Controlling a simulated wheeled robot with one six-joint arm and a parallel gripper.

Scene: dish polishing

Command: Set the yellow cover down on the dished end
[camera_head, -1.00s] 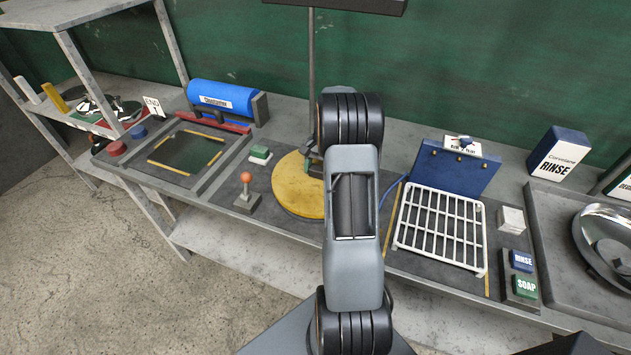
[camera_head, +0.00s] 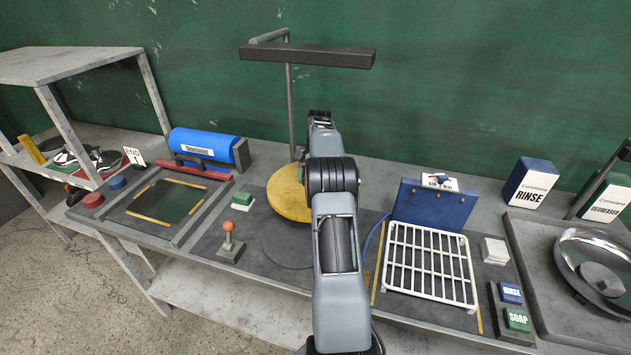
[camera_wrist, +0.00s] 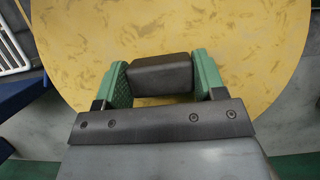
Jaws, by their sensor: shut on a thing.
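The yellow cover (camera_head: 287,192) is a flat, scuffed round disc towards the back middle of the bench, left of my arm. My gripper (camera_wrist: 162,78) has its green fingers on either side of the cover's dark block handle (camera_wrist: 160,72), and is shut on it. In the head view my arm hides most of the gripper and the cover's right side. A shiny steel dished piece (camera_head: 566,252) sits at the far right with a dark block in it. I cannot tell whether it is the dished end.
A dark round area (camera_head: 288,246) shows on the bench in front of the cover. A lamp post (camera_head: 290,110) stands behind the cover. A red-knobbed lever (camera_head: 229,240) is to the left; a white rack (camera_head: 428,268) and blue clipboard box (camera_head: 432,206) are to the right.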

